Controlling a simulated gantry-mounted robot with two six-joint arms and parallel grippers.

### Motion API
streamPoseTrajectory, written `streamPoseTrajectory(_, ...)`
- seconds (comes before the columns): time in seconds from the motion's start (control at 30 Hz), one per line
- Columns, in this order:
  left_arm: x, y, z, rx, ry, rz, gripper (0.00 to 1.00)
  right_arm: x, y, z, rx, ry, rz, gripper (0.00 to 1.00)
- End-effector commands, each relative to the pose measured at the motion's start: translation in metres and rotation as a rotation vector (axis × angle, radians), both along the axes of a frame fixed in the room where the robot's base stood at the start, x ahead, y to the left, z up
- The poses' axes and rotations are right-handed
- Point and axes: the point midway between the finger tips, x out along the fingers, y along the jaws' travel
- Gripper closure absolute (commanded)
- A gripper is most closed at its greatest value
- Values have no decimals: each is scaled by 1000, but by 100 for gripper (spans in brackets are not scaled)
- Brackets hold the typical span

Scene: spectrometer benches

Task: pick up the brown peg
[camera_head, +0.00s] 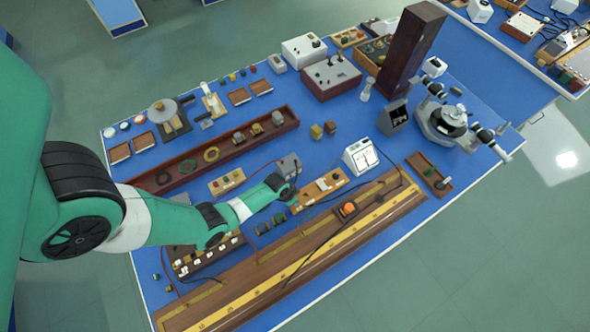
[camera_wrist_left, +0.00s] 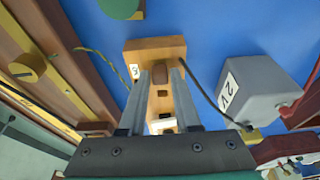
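The brown peg (camera_wrist_left: 160,74) is a small dark brown block on a light wooden board (camera_wrist_left: 155,47) in the left wrist view. The board also shows in the head view (camera_head: 320,188), where I cannot make out the peg. My left gripper (camera_wrist_left: 162,70) is open, with its two grey fingers pointing down at the board. The peg shows between the fingertips; I cannot tell whether they touch it or are still above it. In the head view my left gripper (camera_head: 292,198) is at the board's left end. My right gripper is not in view.
A grey box marked 2V (camera_wrist_left: 260,88) stands close beside the left gripper. A long brown rail with a brass scale (camera_head: 300,262) lies in front. A white meter (camera_head: 360,157) is right of the board. Wires run near the board, and many instruments fill the blue bench.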

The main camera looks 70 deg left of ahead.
Motion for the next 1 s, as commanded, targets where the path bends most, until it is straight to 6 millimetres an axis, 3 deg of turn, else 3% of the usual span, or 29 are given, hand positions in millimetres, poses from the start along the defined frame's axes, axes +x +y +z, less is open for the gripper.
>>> streamPoseTrajectory(0.03, 0, 0, 0, 0, 0, 0, 80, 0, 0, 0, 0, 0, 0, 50)
streamPoseTrajectory(0.17, 0, 0, 0, 0, 0, 0, 100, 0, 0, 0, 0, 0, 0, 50)
streamPoseTrajectory(0.67, 0, 0, 7, 0, 0, 0, 100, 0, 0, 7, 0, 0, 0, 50)
streamPoseTrajectory(0.87, 0, 0, 36, 0, -1, 0, 100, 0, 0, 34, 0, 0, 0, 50)
streamPoseTrajectory(1.0, -5, -23, 71, -1, 2, -7, 100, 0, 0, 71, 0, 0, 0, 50)
